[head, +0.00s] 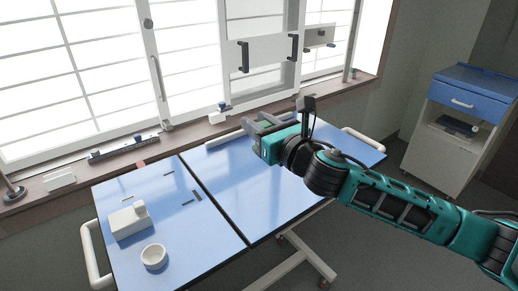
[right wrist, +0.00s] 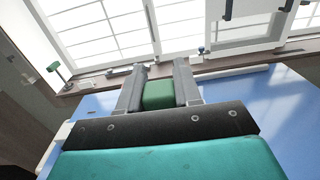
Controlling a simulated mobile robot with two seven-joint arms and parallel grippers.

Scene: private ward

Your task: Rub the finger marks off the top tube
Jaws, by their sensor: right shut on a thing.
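My right gripper (head: 261,120) is shut on a green block (right wrist: 158,95), held above the far side of a blue-topped table (head: 225,190). The right wrist view shows the block between the two grey fingers (right wrist: 158,88). A white tube (head: 222,138) runs along the table's far edge, partly hidden behind my gripper; it also shows in the right wrist view (right wrist: 232,72). I cannot tell whether the block touches the tube. No finger marks can be made out on it. My left gripper is not in view.
The table's left half holds a white box-like item (head: 128,222), a white cup (head: 153,257) and several small dark strips (head: 188,202). White rails (head: 92,258) stand at both table ends. A windowsill (head: 110,160) runs behind. A blue-topped cabinet (head: 462,115) stands at right.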

